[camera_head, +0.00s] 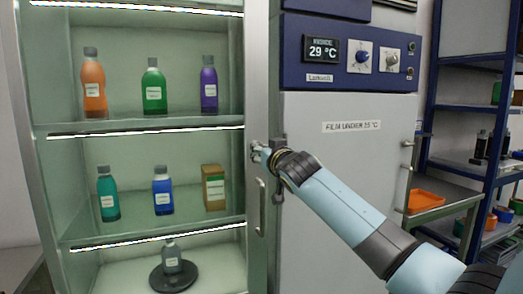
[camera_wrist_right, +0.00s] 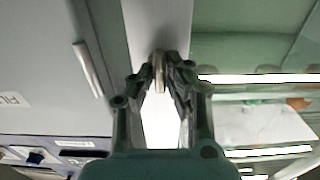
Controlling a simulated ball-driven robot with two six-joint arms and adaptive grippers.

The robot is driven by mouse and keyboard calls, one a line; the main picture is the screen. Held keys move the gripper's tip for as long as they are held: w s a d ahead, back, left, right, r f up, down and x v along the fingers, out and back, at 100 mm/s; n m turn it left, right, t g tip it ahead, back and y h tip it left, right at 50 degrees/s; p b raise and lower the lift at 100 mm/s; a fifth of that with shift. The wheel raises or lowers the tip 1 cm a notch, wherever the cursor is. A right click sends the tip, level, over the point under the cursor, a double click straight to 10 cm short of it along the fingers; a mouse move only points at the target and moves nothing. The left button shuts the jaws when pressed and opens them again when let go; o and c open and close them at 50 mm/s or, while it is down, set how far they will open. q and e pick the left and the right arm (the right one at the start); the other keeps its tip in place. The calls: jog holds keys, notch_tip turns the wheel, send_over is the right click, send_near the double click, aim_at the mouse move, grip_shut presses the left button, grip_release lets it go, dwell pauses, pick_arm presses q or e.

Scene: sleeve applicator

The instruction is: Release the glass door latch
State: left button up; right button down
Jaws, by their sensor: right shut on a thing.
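The glass door (camera_head: 120,133) fronts a lit, shelved cabinet and looks shut; its pale metal frame (camera_head: 257,80) runs down the right side. My right gripper (camera_head: 259,153) is at this frame, above a vertical bar handle (camera_head: 261,207). In the right wrist view my right gripper (camera_wrist_right: 159,80) has both fingers shut on a small, narrow metal latch piece (camera_wrist_right: 159,66). The fingers and wrist hide most of the latch in the head view. Whether it is turned or released cannot be told. My left gripper is not in view.
Bottles and a box (camera_head: 214,187) stand behind the glass. A grey cabinet (camera_head: 340,165) with a blue control panel (camera_head: 345,52) stands right of the door. Farther right are an orange tray (camera_head: 427,200) and a blue rack (camera_head: 430,90).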

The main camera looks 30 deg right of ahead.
dwell(0.3)
jog(key=c, duration=1.4)
grip_release()
jog(key=shift+o, duration=0.2)
jog(key=v, duration=1.2)
